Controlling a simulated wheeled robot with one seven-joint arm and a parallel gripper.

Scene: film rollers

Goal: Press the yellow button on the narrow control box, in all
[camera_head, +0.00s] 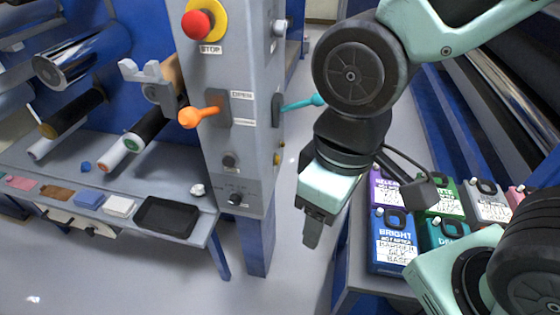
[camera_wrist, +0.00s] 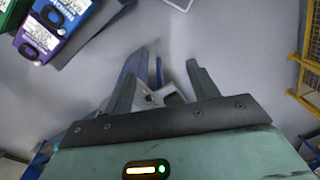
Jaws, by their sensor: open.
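The narrow grey control box (camera_head: 239,60) stands upright left of centre in the head view. Its front bears a red STOP button (camera_head: 197,24) on a yellow disc, an orange lever (camera_head: 200,115) and dark knobs low down. On its narrow right side sit a teal lever (camera_head: 303,103) and a small yellow button (camera_head: 277,158). My gripper (camera_head: 312,232) points downward to the right of the box, apart from it and lower than the yellow button. In the wrist view its two fingers (camera_wrist: 160,82) are spread with nothing held; the yellow button cannot be made out there.
Several coloured jugs (camera_head: 393,236) stand at the right beside my arm. Rollers (camera_head: 75,62) and a grey shelf with a black tray (camera_head: 166,217) are at the left. Bare floor (camera_head: 300,195) lies between box and jugs. A yellow rail (camera_wrist: 306,62) is right in the wrist view.

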